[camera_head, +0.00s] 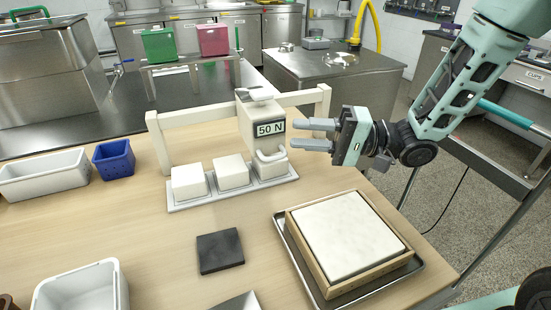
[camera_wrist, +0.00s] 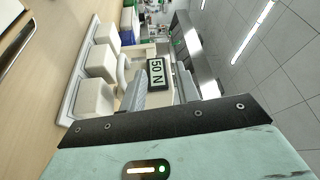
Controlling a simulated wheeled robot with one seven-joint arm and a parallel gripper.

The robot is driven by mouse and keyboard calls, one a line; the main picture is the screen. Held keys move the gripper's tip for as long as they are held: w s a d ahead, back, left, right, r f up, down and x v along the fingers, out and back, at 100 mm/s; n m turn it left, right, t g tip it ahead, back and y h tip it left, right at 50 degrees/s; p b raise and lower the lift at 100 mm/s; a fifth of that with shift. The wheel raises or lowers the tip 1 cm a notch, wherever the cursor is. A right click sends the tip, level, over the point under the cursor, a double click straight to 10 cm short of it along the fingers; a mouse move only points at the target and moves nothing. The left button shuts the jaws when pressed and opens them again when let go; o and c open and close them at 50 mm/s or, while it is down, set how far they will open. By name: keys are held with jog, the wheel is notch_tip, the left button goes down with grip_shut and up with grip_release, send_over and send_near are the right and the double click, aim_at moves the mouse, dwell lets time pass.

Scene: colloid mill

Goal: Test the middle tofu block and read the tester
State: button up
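Three white tofu blocks sit in a row on a pale tray: the left block (camera_head: 189,183), the middle block (camera_head: 231,172) and the right block (camera_head: 268,170). The tester (camera_head: 259,120) hangs on a white rail near its right end, by the right block, not the middle one. Its display (camera_head: 270,128) reads 50 N, and this also shows sideways in the wrist view (camera_wrist: 156,73). A white loop handle (camera_head: 270,156) is low on its front. My gripper (camera_head: 295,134) is open and empty, its fingers pointing left at the tester, just right of it. The tester's underside is hidden.
A dark square pad (camera_head: 220,251) and a wooden frame with a large white slab (camera_head: 348,237) lie in front. A blue basket (camera_head: 114,160) and white bins stand left. The rail (camera_head: 160,140) spans behind the blocks. Bare tabletop lies around the tray.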

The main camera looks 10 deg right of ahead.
aim_at(272, 158)
notch_tip(272, 158, down, 6)
jog(key=shift+b, duration=0.6)
jog(key=x, duration=0.6)
jog(key=shift+a+r, duration=0.1)
jog(key=shift+a, duration=0.2)
jog(key=shift+w+a, duration=0.15)
jog(key=shift+a, duration=0.3)
